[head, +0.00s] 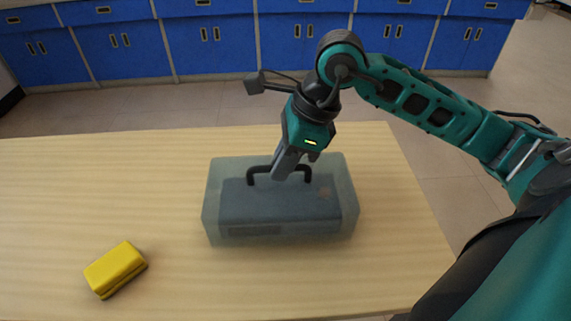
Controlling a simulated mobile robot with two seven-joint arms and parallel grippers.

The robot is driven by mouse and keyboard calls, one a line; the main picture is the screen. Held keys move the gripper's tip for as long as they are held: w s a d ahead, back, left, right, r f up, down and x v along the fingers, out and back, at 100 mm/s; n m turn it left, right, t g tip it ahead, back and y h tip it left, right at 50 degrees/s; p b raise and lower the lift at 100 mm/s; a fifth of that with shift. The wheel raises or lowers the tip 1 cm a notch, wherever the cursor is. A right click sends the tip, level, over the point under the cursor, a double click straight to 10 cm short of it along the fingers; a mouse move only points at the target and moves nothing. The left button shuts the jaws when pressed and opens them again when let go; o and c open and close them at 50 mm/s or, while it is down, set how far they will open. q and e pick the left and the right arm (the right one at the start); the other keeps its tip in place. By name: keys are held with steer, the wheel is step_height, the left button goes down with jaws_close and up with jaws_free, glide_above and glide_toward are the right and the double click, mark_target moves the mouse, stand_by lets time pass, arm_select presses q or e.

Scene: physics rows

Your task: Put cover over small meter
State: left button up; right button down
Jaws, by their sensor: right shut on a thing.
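A translucent greyish cover (345,210) with a dark handle on top stands over a dark grey box-shaped thing, the small meter (270,205), near the table's middle right. The meter shows through the cover's walls and looks to be inside it. Whether the cover's lower rim touches the table is hard to tell. My right gripper (284,172) comes down from above and is shut on the cover's dark handle (262,170). Its fingers hide part of the handle. My left gripper is not in view.
A yellow block (115,269) lies on the wooden table (90,190) at the front left. The table's left and middle are otherwise clear. The table's right edge runs close to the cover. Blue cabinets (210,45) stand behind, beyond the floor.

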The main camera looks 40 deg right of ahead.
steer(key=shift+r, duration=0.2)
steer(key=shift+f+b, duration=0.5)
steer(key=c, duration=1.1)
jaws_free()
steer(key=shift+c, duration=0.2)
steer(key=shift+r, duration=0.1)
